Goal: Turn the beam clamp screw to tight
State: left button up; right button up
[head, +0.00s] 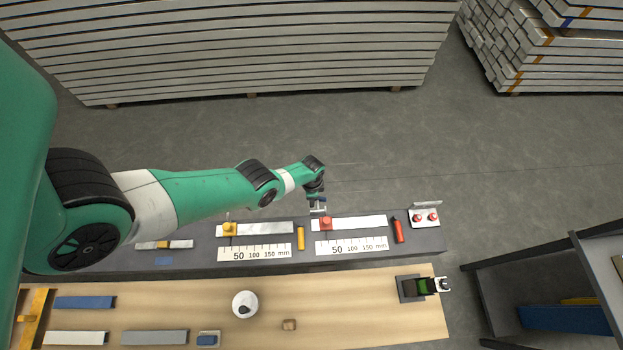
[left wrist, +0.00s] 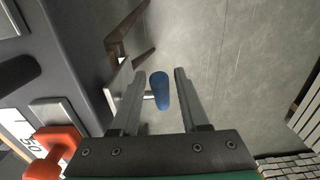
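In the head view my left arm reaches across from the left, and its left gripper (head: 318,208) hangs over the far edge of the dark grey bench, by the orange-red clamp piece (head: 326,223). In the left wrist view the left gripper (left wrist: 164,75) is open. A blue cylinder (left wrist: 160,90), which looks like the clamp screw's handle, shows between its two fingers with a gap on each side. A short metal rod (left wrist: 148,95) runs from it to the left, toward a pale metal plate (left wrist: 118,88). The screw's tightness cannot be told. My right gripper is not in view.
The orange-red piece is close at lower left in the wrist view (left wrist: 52,150). Along the bench (head: 420,242) lie a yellow clamp piece (head: 229,228), scale plates (head: 351,246), a red tool (head: 398,232) and a bracket with red knobs (head: 425,217). Open floor lies beyond.

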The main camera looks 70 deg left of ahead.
pick_arm(q)
grip_shut()
jog(key=shift+s+f+t+p, duration=0.15)
jog(key=shift+t+p, duration=0.4)
jog(key=shift+t, duration=0.35)
jog(key=shift+f+t+h, duration=0.1)
jog(key=shift+t+h, duration=0.2)
jog(key=shift+t, duration=0.1)
jog(key=shift+f+t+b, duration=0.25)
jog(key=shift+t+b, duration=0.05)
jog(key=shift+t, duration=0.3)
jog(key=shift+f+t+h+b, duration=0.2)
jog(key=shift+t+h+b, duration=0.1)
jog(key=shift+t+b, duration=0.7)
